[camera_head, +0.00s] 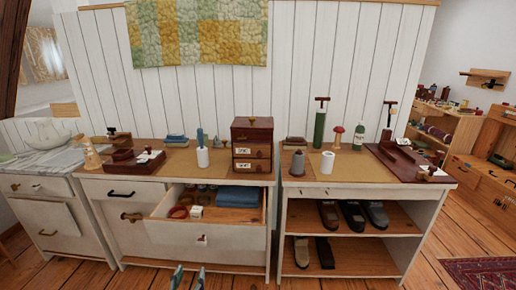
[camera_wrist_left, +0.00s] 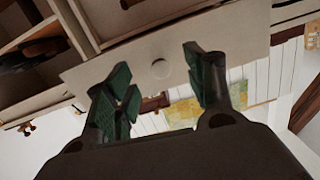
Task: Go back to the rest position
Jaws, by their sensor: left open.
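The green fingertips of my left gripper (camera_head: 187,278) show at the bottom edge of the head view, open and empty. They are in front of and below the pulled-out drawer (camera_head: 165,230). The left wrist view is turned over and shows the two fingers of this gripper (camera_wrist_left: 160,88) spread apart. Between and beyond them is the pale drawer front (camera_wrist_left: 130,65) with its round knob (camera_wrist_left: 159,69), which also shows in the head view (camera_head: 202,238). The fingers are not closed on the knob. My right gripper is in neither view.
The open drawer juts out from the middle cabinet, holding a folded blue cloth (camera_head: 238,196) and several small items. The right cabinet (camera_head: 340,270) has open shelves with shoes. The cabinet tops carry bottles, boxes and tools. Wooden floor (camera_head: 445,245) is clear at right, before a patterned rug (camera_head: 485,272).

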